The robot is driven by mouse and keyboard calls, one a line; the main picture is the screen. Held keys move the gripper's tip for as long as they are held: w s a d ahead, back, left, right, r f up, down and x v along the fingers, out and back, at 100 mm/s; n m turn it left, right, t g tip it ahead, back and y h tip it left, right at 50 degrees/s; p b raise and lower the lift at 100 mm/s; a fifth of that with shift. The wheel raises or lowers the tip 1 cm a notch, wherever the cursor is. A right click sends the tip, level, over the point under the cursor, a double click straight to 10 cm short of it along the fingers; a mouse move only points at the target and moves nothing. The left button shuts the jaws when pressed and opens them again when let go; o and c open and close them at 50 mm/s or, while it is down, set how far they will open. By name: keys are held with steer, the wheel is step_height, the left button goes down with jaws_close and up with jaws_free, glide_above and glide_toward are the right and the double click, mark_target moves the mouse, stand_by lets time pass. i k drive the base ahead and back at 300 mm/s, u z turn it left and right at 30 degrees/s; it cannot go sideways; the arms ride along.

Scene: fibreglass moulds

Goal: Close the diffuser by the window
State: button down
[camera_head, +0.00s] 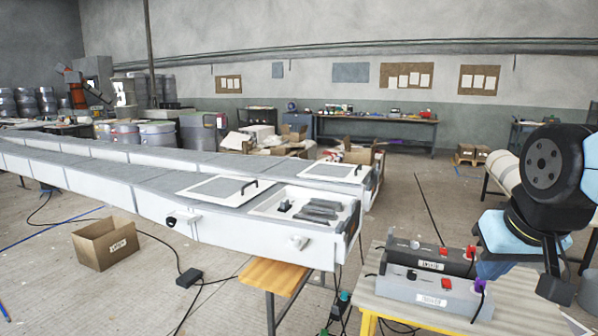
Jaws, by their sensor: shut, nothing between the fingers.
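I see no window, and nothing is plainly marked as a diffuser. The near long white mould (215,229) has an open compartment (262,208) at its right end, with dark grey pieces inside. A white framed panel with a black handle (217,187) lies on top, just left of the opening. A similar panel with a handle (335,172) lies on the long mould behind. My gripper (553,289) hangs at the right end of my black and blue arm, fingers together and empty.
The small table (515,312) at front right carries two grey boxes (428,292) with red and purple knobs. A cardboard box (105,243) and cables lie on the floor at left. A wooden bench (275,275) stands under the mould's end. A workbench (375,128) lines the back wall.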

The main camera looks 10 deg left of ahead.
mark_target(234, 192)
steer(key=u, duration=0.05)
steer(key=i, duration=1.3)
steer(key=u, duration=0.5)
steer(key=k, duration=0.8)
steer(key=u, duration=0.2)
steer(key=i, duration=0.85)
steer(key=z, duration=0.05)
